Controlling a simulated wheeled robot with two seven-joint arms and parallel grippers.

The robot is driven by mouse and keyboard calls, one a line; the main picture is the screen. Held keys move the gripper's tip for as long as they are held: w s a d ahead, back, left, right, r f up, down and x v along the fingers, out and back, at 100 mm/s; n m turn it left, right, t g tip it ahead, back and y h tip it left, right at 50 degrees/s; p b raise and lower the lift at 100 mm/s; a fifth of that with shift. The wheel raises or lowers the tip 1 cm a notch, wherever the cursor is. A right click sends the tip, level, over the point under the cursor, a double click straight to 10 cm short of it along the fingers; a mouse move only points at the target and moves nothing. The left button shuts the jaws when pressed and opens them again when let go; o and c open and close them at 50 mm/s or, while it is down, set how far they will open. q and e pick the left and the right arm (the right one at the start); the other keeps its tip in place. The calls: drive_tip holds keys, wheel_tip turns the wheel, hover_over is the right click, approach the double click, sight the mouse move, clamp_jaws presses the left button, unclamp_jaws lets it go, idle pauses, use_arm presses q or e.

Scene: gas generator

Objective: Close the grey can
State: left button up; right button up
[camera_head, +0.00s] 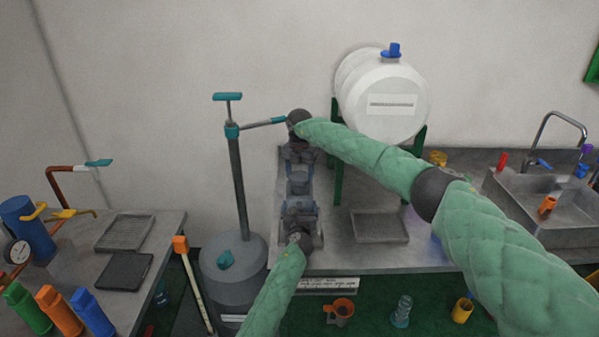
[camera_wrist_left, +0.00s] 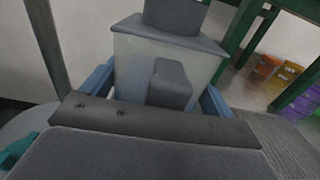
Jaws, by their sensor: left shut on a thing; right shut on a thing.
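The grey can (camera_head: 299,187) is at the back of the table, between my two grippers and mostly hidden by them. In the left wrist view the can (camera_wrist_left: 135,65) is a pale grey boxy body with a darker top, standing roughly upright. My left gripper (camera_head: 300,206) is shut on the can's body from the near side; its blue fingers flank the can in the wrist view. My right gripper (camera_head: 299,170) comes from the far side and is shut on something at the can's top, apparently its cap. The cap's seating is hidden.
A pump on a grey tank (camera_head: 233,270) stands close left of the grippers, its teal-tipped arm reaching toward my right wrist. A white barrel (camera_head: 385,105) on a green stand is at the right. A shallow tray (camera_head: 380,227) and a sink (camera_head: 550,200) lie further right.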

drive_tip(key=shift+f, duration=0.45)
drive_tip(key=shift+f, duration=0.55)
idle(0.4)
use_arm(q)
drive_tip(key=c, duration=0.5)
use_arm(e)
drive_tip(key=m, duration=0.4)
drive_tip(key=shift+m, duration=0.3)
drive_tip(key=m, duration=1.6)
drive_tip(key=shift+a, duration=0.15)
drive_tip(key=shift+w+m, duration=0.1)
drive_tip(key=shift+m, duration=1)
